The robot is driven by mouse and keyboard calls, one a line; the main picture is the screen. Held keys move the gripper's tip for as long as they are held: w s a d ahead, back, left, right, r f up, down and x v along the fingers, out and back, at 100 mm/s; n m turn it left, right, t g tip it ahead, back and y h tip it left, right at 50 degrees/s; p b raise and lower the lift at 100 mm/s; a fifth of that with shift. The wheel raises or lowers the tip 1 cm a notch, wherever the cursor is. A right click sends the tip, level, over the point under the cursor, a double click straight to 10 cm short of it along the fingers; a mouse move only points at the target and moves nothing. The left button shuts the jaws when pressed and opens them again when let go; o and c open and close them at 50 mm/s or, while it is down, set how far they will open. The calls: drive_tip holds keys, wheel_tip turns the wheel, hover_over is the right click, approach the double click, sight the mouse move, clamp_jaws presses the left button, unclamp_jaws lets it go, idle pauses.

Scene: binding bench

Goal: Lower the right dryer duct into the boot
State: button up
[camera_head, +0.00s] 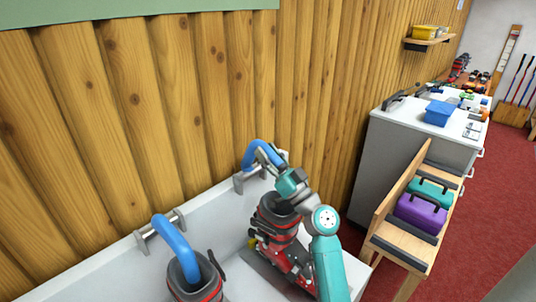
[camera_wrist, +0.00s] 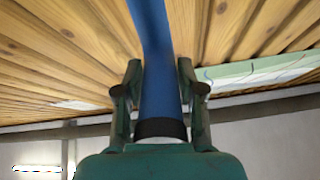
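The right dryer duct (camera_head: 250,154) is a blue bent tube rising from a bracket on the bench's back edge. My gripper (camera_head: 266,156) is at its upper end. In the wrist view, my gripper's two fingers (camera_wrist: 160,82) flank the blue duct (camera_wrist: 160,60) closely on both sides and appear closed on it; a black band shows near the palm. The right boot (camera_head: 275,222), red and black, stands below my gripper, its opening partly hidden by my arm. The duct's free end is hidden in the head view.
A second blue duct (camera_head: 172,236) bends down into another dark boot (camera_head: 190,284) at left. The log wall (camera_head: 200,100) is close behind the bench. A wooden rack (camera_head: 385,240) with teal and purple cases and a white cabinet (camera_head: 405,150) stand at right.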

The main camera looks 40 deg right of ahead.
drive_tip(key=shift+o, duration=1)
wheel_tip(320, 180, up, 10)
